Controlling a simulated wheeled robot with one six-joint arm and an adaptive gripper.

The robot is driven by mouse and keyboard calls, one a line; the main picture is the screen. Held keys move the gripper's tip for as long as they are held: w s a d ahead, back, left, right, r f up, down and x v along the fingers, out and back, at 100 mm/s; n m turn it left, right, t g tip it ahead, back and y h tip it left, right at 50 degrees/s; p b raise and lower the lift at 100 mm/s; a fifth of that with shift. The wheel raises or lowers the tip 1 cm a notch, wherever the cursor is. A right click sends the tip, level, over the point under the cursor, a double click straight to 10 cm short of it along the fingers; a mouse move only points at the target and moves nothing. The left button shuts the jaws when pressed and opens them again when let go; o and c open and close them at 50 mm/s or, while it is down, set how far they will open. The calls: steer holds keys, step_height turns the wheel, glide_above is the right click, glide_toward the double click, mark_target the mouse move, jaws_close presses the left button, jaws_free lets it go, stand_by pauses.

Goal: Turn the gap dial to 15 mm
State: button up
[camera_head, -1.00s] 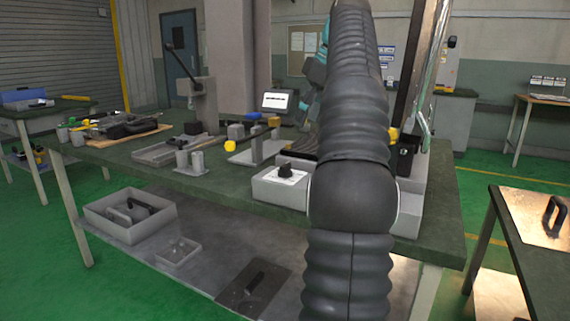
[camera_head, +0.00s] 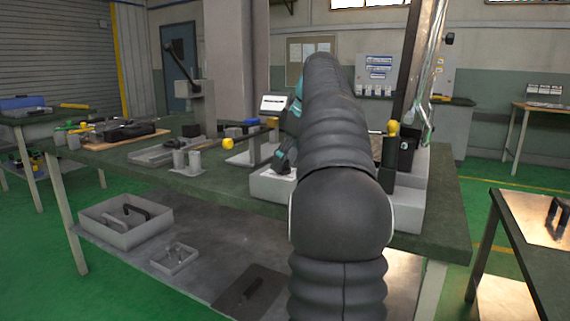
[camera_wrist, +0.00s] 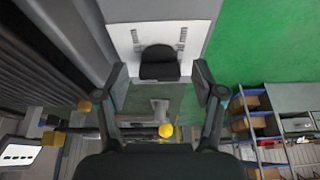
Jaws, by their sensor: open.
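The gap dial, a black knob (camera_wrist: 160,62), sits on a white plate (camera_wrist: 193,33) with small markings in the wrist view; the markings are too small to read. My gripper (camera_wrist: 161,88) is open, with one finger on each side of the knob in this picture. I cannot tell whether the fingertips reach down beside it; no contact shows. In the head view, my gripper is down at the light grey dial box (camera_head: 264,188) on the bench, mostly hidden by my arm. The knob is hidden there.
The green bench (camera_head: 235,199) holds a grey lever press (camera_head: 196,100), grey cylinders (camera_head: 187,160) and a yellow-tipped rod (camera_head: 228,143) left of the dial box. A tall upright post (camera_head: 415,70) stands to the right. A lower shelf carries a grey bin (camera_head: 125,220).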

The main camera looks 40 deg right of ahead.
steer(key=shift+f, duration=0.1)
steer(key=c, duration=1.1)
steer(key=shift+c, duration=0.2)
steer(key=shift+m, duration=0.4)
steer(key=m+h+p, duration=0.1)
steer(key=m+h, duration=0.1)
steer(key=m, duration=0.2)
steer(key=shift+a+p, duration=0.2)
steer(key=shift+p, duration=0.1)
steer(key=shift+m+h+p, duration=0.7)
steer(key=shift+m, duration=1.3)
steer(key=o, duration=1.1)
steer(key=shift+o, duration=0.2)
